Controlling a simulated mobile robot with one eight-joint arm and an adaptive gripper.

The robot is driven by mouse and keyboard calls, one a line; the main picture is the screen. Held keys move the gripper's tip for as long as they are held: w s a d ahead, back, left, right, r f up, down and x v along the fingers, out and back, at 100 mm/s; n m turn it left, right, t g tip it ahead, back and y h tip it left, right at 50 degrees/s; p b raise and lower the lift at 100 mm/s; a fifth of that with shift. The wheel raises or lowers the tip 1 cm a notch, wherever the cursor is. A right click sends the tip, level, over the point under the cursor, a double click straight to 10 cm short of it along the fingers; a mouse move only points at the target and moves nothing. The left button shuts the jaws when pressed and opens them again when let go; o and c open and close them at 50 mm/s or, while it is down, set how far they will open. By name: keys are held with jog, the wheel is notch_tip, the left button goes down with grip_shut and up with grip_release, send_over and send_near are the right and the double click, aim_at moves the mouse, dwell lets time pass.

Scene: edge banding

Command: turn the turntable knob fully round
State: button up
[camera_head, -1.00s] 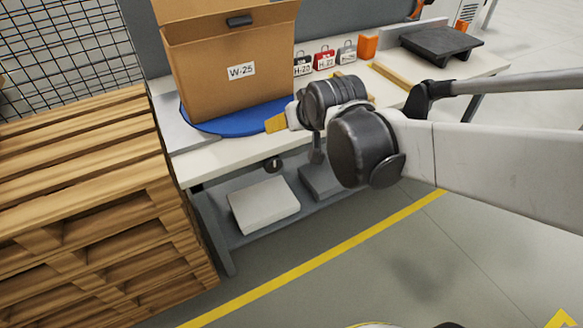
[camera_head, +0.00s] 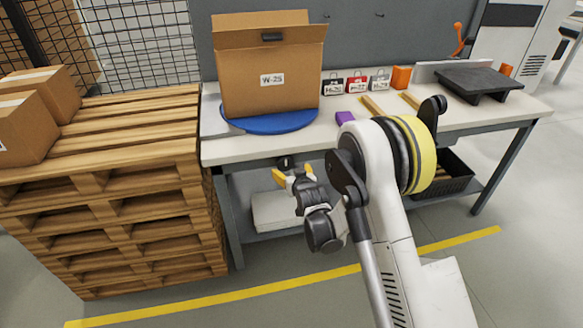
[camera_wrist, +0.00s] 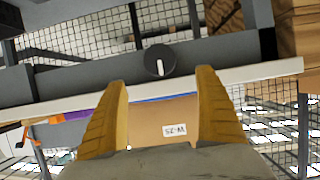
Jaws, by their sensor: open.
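The turntable is a blue disc (camera_head: 272,122) on the workbench, with an open cardboard box (camera_head: 265,85) labelled W-25 standing on it. The knob (camera_wrist: 159,62) is a dark round dial with a white pointer line, on the grey rail under the bench's front edge. In the wrist view, which looks upside down, the pointer runs nearly straight up and down. In the head view the knob (camera_head: 285,162) is small, just behind my gripper (camera_head: 293,173). My gripper's yellow fingers (camera_wrist: 162,78) are open and empty, one to each side of the knob in the picture, apparently short of it.
Wooden pallets (camera_head: 125,190) are stacked close on the left, with cartons (camera_head: 25,125) on top. Labelled cases, a purple block (camera_head: 350,116) and a black stand (camera_head: 480,82) are on the bench. A pale box (camera_head: 277,211) lies on the lower shelf. Floor in front is clear.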

aim_at(286, 164)
jog(key=b+x, duration=0.3)
jog(key=x, duration=0.6)
jog(key=shift+w+f, duration=0.1)
jog(key=shift+f, duration=0.05)
jog(key=shift+w+a+f, duration=0.15)
jog(key=shift+w+a, duration=0.1)
jog(key=shift+w, duration=0.35)
jog(key=c, duration=1.2)
